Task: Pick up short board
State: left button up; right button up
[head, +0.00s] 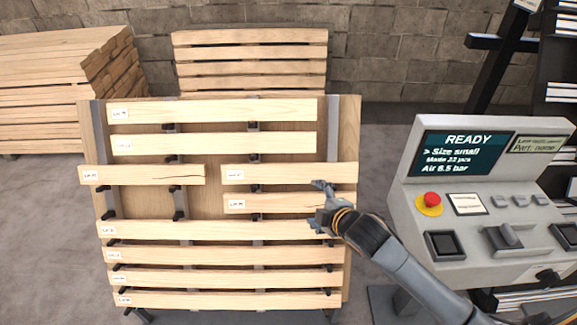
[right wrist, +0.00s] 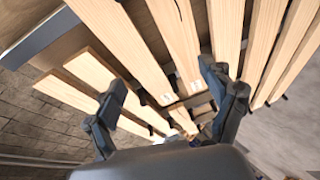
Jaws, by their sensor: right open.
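Several pale boards with white labels lie on a slanted rack (head: 150,203). My right gripper (head: 320,203) is open and empty in front of the right ends of the two right short boards. In the right wrist view its fingers (right wrist: 163,80) are spread wide, with board ends behind them. Contact cannot be told. My left gripper is not in view.
A control console (head: 480,190) with a lit screen and red button stands at the right, close to my right arm. Longer boards (head: 220,252) fill the lower rack. Floor at the left is clear.

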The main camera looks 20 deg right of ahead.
jog(key=n, duration=0.2)
send_near(291, 174)
jog(key=shift+t+y, duration=0.3)
jog(key=shift+t, duration=0.1)
jog(key=p+x, duration=0.1)
jog(key=x, duration=0.4)
jog(key=shift+d+f, duration=0.15)
jog(key=shift+d, duration=0.05)
jog(key=p+x, duration=0.1)
jog(key=x, duration=0.3)
jog(key=shift+f, duration=0.2)
jog(key=shift+s, duration=0.1)
jog(key=shift+c, duration=0.6)
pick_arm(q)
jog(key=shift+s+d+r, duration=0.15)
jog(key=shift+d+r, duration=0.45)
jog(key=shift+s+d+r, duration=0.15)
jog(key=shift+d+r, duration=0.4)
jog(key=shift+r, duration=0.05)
pick_arm(e)
jog(key=c, duration=1.3)
